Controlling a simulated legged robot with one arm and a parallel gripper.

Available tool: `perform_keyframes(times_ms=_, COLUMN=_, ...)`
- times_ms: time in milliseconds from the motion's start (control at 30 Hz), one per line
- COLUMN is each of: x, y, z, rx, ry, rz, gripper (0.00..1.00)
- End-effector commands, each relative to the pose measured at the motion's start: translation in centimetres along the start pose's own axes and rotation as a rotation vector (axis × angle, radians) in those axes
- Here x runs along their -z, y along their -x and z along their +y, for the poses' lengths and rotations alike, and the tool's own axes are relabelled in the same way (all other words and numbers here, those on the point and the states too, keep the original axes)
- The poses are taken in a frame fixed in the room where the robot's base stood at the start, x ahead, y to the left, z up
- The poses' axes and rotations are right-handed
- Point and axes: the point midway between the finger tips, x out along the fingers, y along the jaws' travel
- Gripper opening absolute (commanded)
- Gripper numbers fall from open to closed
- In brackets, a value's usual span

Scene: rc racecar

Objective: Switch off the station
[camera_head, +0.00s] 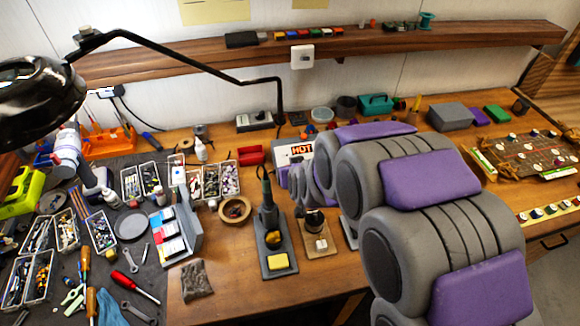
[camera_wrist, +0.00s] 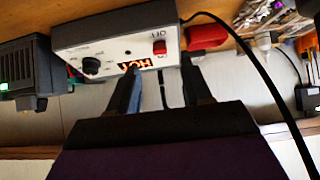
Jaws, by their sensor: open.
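The station is a pale box with a lit "HOT" display, standing at the back of the bench behind my arm in the head view (camera_head: 301,148). In the wrist view, upside down, its front panel (camera_wrist: 112,50) shows a black knob (camera_wrist: 91,65), the display (camera_wrist: 134,64) and a red switch (camera_wrist: 159,48) beside "OFF" lettering. My gripper (camera_wrist: 160,66) is open and empty in front of the panel, its fingers on either side of the switch. I cannot tell whether a fingertip touches the panel. In the head view my arm hides the gripper.
A soldering iron stand (camera_head: 275,258) with a yellow sponge and a tape roll (camera_head: 235,209) are left of my arm. A red object (camera_head: 251,156) is beside the station. A black cable (camera_wrist: 245,55) crosses the wrist view. Tools and part bins crowd the bench's left.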

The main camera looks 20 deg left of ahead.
Motion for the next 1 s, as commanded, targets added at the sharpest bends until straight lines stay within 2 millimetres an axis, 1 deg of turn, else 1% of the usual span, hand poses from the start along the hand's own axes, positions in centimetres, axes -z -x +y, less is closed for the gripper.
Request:
perform_keyframes(times_ms=33, x=0.2, y=1.0, z=0.0, rx=0.000, ry=0.000, rz=0.002, gripper=0.49)
perform_keyframes(times_ms=400, x=0.2, y=6.8, z=-0.1, rx=0.000, ry=0.001, rz=0.001, gripper=0.49)
perform_keyframes(times_ms=600, x=0.0, y=9.1, z=-0.1, rx=0.000, ry=0.001, rz=-0.003, gripper=0.49)
perform_keyframes(times_ms=800, x=0.0, y=10.2, z=-0.1, rx=0.000, ry=0.000, rz=-0.003, gripper=0.49)
perform_keyframes(times_ms=1000, x=-0.1, y=10.3, z=-0.1, rx=0.000, ry=0.000, rz=-0.004, gripper=0.49)
